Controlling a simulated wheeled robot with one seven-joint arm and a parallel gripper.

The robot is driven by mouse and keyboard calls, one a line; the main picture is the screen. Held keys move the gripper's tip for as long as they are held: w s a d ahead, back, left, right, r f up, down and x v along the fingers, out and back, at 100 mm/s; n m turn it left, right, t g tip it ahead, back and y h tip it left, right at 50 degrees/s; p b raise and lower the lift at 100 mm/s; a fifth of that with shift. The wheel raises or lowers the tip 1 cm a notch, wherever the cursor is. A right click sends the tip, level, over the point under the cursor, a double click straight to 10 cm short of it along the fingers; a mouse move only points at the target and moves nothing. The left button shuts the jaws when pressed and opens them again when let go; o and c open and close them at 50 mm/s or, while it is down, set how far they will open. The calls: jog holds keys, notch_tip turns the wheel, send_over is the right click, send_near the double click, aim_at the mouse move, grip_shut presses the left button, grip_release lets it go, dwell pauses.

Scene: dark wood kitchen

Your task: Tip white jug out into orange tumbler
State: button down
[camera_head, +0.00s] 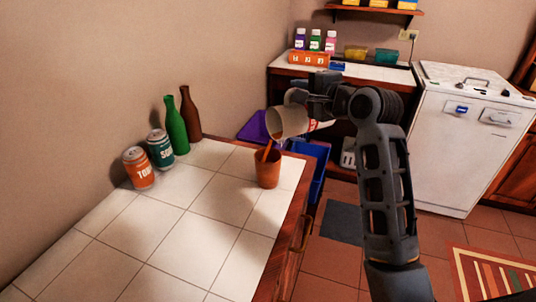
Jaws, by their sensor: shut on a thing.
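My gripper (312,103) is shut on the white jug (287,122). The jug is tilted on its side, with its mouth facing left and down, above the orange tumbler. The orange tumbler (268,172) stands upright on the tiled counter near its right edge. A thin orange-brown streak (267,150) runs from just below the jug's mouth to the tumbler's top. The fingertips are partly hidden by the wrist and the jug. The inside of the tumbler is hard to make out.
An orange can (139,169), a teal can (160,150), a green bottle (176,126) and a brown bottle (190,113) stand along the wall. The counter's front (160,255) is clear. A blue bin (312,168) stands beyond the counter edge. A white appliance (458,140) stands at right.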

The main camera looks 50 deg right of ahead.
jog(key=shift+w+a+r, duration=0.1)
jog(key=shift+a+r, duration=0.1)
jog(key=shift+r, duration=0.05)
jog(key=shift+a+f+n, duration=0.1)
jog(key=shift+a+n, duration=0.1)
jog(key=shift+n, duration=0.2)
